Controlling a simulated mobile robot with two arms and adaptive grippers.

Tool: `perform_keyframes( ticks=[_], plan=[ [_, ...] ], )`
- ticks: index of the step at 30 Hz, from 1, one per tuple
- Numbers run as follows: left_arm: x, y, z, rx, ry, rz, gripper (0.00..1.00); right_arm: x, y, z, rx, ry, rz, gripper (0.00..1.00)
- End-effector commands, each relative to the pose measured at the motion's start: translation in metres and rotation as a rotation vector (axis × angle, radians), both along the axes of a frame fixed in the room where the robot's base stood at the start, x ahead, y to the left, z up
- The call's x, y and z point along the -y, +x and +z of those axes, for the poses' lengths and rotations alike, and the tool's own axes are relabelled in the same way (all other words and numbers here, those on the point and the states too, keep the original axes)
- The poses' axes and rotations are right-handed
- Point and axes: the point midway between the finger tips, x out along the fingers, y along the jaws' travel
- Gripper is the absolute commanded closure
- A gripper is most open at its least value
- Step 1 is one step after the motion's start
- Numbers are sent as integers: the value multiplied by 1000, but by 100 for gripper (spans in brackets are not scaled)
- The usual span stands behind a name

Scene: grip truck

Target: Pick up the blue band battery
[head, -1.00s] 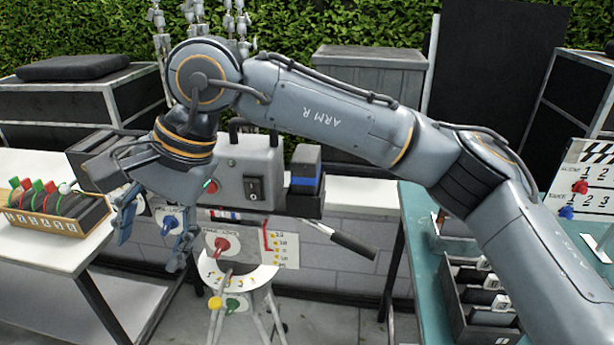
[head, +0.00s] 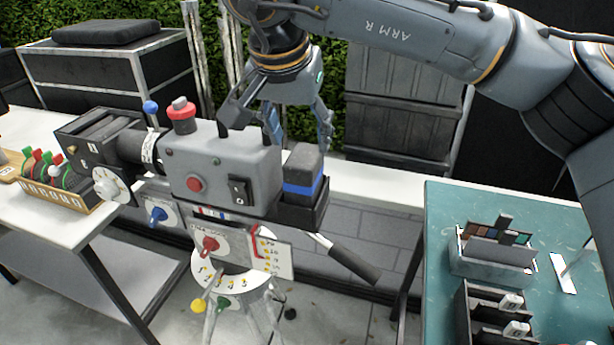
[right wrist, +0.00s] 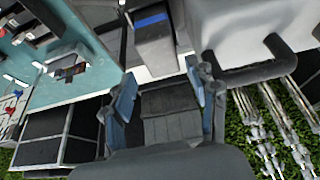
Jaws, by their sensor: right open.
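The blue band battery (head: 304,175) is a dark grey block with a blue stripe. It stands upright in a black tray (head: 300,210) at the right end of the grey camera body (head: 218,168). My left gripper is not in view.
The camera body carries a handle, a red knob (head: 181,115) and a lens at left. A black crank handle (head: 354,265) sticks out below right. A teal table (head: 445,215) with racks stands at right. A wooden rack (head: 60,195) sits on the white table.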

Motion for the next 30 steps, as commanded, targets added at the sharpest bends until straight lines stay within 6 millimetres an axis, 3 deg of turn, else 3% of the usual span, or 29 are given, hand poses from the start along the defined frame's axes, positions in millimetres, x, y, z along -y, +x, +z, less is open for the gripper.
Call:
perform_keyframes(
  ticks=[3,6,11,17,22,30],
  plan=[
    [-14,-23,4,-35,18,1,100,4,9,-21,-4,0,-2,42],
    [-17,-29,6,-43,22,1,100,5,14,-34,-3,1,-2,42],
    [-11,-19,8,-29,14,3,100,6,18,-44,-1,1,-2,42],
    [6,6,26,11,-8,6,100,7,25,-66,-5,1,-2,42],
    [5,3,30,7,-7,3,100,10,33,-87,-2,2,-3,42],
    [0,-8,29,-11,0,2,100,10,35,-92,0,2,-2,42]
  ],
)
